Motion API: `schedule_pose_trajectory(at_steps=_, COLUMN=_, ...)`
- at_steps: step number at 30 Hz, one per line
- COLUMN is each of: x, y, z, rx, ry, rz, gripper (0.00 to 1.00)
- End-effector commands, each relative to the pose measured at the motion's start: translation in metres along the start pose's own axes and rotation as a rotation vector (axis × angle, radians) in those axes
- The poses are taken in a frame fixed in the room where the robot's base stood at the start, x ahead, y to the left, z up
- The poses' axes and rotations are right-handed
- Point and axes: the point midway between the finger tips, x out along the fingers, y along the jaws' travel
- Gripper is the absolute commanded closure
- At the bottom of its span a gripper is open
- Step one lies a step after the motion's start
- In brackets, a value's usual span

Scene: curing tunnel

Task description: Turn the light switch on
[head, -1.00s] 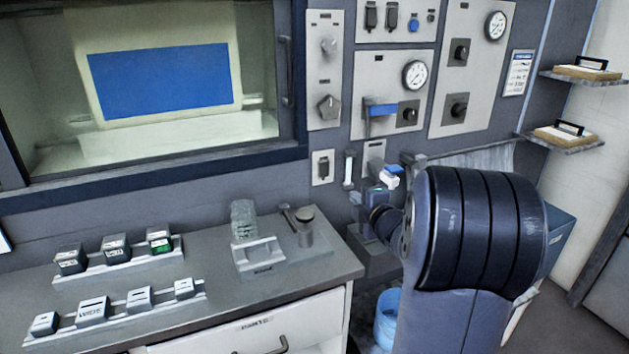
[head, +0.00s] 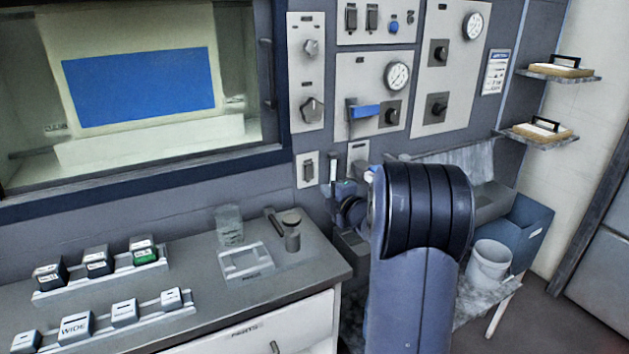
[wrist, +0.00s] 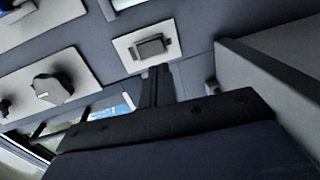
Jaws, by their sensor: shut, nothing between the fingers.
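A light-grey switch plate with a dark rocker (head: 307,168) is on the wall panel below the knob plate, right of the window. I take it for the light switch; what looks like the same switch shows in the wrist view (wrist: 150,46). The rocker's setting cannot be made out. My gripper (wrist: 156,72) is shut and empty, its dark fingers pointing at the lower edge of that plate in the wrist view. Whether they touch it cannot be told. In the head view my gripper (head: 336,178) is right of the switch, partly hidden by my arm.
Two other dark switches (head: 361,18) sit on an upper panel. A knob plate (head: 311,108) is above the switch, and a blue-handled lever (head: 364,111) is to its right. The counter (head: 200,310) below holds labelled blocks, a glass and a stand. A bucket (head: 490,262) stands at right.

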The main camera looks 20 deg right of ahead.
Motion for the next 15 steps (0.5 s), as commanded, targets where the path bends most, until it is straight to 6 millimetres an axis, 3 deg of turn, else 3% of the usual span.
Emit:
schedule_pose_trajectory(at_steps=6, x=0.044, y=0.001, z=-0.001, rx=0.001, ry=0.002, rz=0.0, gripper=1.0)
schedule_pose_trajectory(at_steps=15, x=0.077, y=0.001, z=0.0, rx=0.0, ry=-0.001, rz=0.0, gripper=1.0)
